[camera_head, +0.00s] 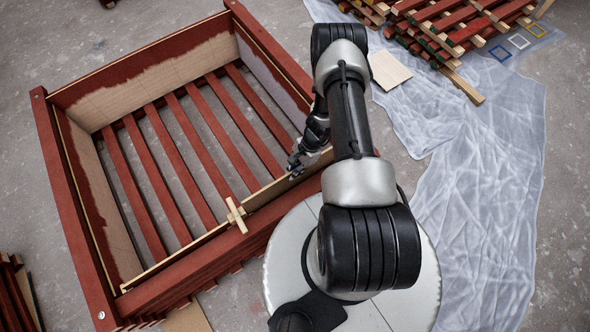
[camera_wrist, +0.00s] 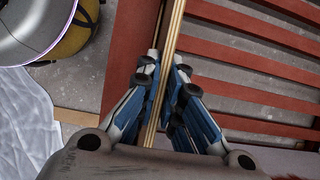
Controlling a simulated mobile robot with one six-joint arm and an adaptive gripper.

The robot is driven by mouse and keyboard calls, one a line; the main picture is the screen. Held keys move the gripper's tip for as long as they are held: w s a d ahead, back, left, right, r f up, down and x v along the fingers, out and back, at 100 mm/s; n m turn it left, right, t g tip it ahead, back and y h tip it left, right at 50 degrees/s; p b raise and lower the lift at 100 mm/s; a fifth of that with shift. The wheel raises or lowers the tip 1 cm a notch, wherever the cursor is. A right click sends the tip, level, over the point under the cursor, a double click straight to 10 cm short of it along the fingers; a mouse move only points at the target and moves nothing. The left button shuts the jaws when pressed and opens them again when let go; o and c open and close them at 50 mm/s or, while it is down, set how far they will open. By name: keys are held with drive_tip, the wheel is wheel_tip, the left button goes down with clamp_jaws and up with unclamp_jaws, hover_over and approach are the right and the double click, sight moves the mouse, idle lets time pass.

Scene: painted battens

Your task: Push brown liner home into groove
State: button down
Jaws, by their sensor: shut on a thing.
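The brown liner (camera_head: 268,192) is a thin board standing on edge along the near side of the red crate (camera_head: 75,200). Its pale layered top edge (camera_wrist: 172,40) runs up the middle of the wrist view. My gripper (camera_head: 297,164) is shut on that edge near the crate's right corner, with one finger on each side of the board in the wrist view (camera_wrist: 166,68). A small pale wooden cross piece (camera_head: 236,216) sits over the near side, left of my gripper. The groove and the liner's lower edge are hidden, so I cannot tell how deep the liner sits.
Red slats (camera_head: 165,140) with gaps form the crate floor. Other liners, partly red, line the far and left walls. A stack of battens (camera_head: 455,30) stands at the back right beside plastic sheeting (camera_head: 480,190). Bare concrete floor shows on the left.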

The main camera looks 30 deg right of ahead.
sight(295, 180)
drive_tip(key=shift+f, duration=4.15)
drive_tip(key=c, duration=1.7)
unclamp_jaws()
drive_tip(key=shift+o, duration=0.2)
drive_tip(key=v, duration=1.2)
drive_tip(key=shift+r, duration=0.1)
